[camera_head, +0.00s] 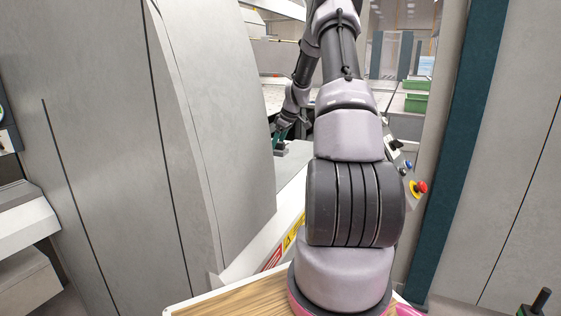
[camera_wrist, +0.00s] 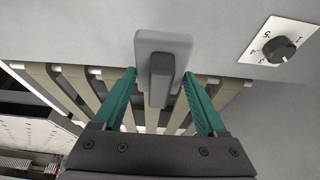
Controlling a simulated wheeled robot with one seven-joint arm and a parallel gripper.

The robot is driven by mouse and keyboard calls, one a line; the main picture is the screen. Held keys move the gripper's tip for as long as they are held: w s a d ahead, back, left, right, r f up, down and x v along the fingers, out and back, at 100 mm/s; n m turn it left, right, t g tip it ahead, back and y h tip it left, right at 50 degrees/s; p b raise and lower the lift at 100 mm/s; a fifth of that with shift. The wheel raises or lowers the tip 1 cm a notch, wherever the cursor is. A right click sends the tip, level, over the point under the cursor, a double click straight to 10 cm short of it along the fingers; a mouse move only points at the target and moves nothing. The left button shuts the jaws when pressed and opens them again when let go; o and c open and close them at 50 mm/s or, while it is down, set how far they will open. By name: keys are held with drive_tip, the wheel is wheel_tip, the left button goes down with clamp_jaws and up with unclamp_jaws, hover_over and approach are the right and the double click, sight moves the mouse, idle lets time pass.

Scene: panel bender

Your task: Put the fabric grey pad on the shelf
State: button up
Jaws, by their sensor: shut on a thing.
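My gripper (camera_wrist: 159,75) has teal fingers, one on each side of a grey block-like piece (camera_wrist: 178,43) with a darker raised bar, which I take to be the fabric grey pad. The gripper is shut on it. In the head view my gripper (camera_head: 281,136) is small and far off, beyond the big grey machine panel, with a grey piece at its fingers. Beneath the pad in the wrist view are beige slats (camera_wrist: 75,88), with a pale grey surface (camera_wrist: 215,30) beyond. I cannot tell which surface is the shelf.
A dial on a white plate (camera_wrist: 279,50) is at the wrist view's upper right. In the head view, a tall grey panel (camera_head: 215,140) stands left of my arm. A red stop button (camera_head: 420,187) is on its right. Green bins (camera_head: 416,95) stand farther back.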

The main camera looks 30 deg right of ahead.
sight(284, 143)
drive_tip(key=shift+f, duration=3.35)
drive_tip(key=o, duration=1.1)
drive_tip(key=shift+f, duration=0.15)
drive_tip(key=v, duration=1.2)
drive_tip(key=shift+a+r, duration=0.1)
drive_tip(key=shift+r, duration=0.1)
